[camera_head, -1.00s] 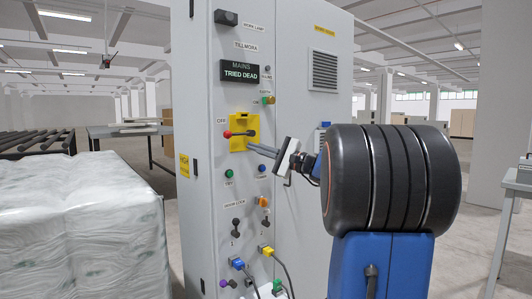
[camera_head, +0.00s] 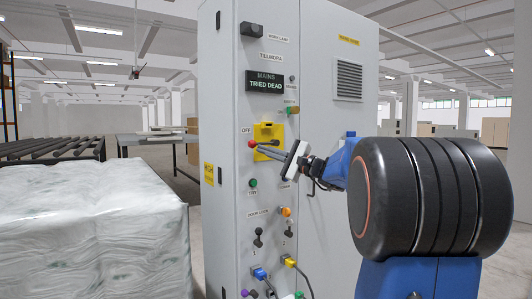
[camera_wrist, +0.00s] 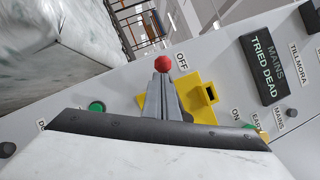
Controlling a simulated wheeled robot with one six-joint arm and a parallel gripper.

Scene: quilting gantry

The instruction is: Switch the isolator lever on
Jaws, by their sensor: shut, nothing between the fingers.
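The isolator is a yellow plate (camera_head: 268,131) on the grey cabinet front, with a red-knobbed lever (camera_head: 252,144) pointing left beside the OFF label. In the wrist view the red knob (camera_wrist: 163,63) shows just beyond my fingertips, near OFF; the yellow plate (camera_wrist: 206,98) is partly behind the fingers. My gripper (camera_head: 258,150) is shut and empty, its tips very close to the knob; I cannot tell whether they touch. It also shows in the wrist view (camera_wrist: 163,78). The ON label (camera_wrist: 235,114) is at the plate's other side. Most of the lever's shaft is hidden.
A display (camera_head: 265,81) reads "MAINS TRIED DEAD". A green TRY button (camera_head: 253,183) and other switches sit below the isolator, with plugged cables lower down. A wrapped white bale (camera_head: 90,240) stands left of the cabinet, and a roller table (camera_head: 50,150) behind it.

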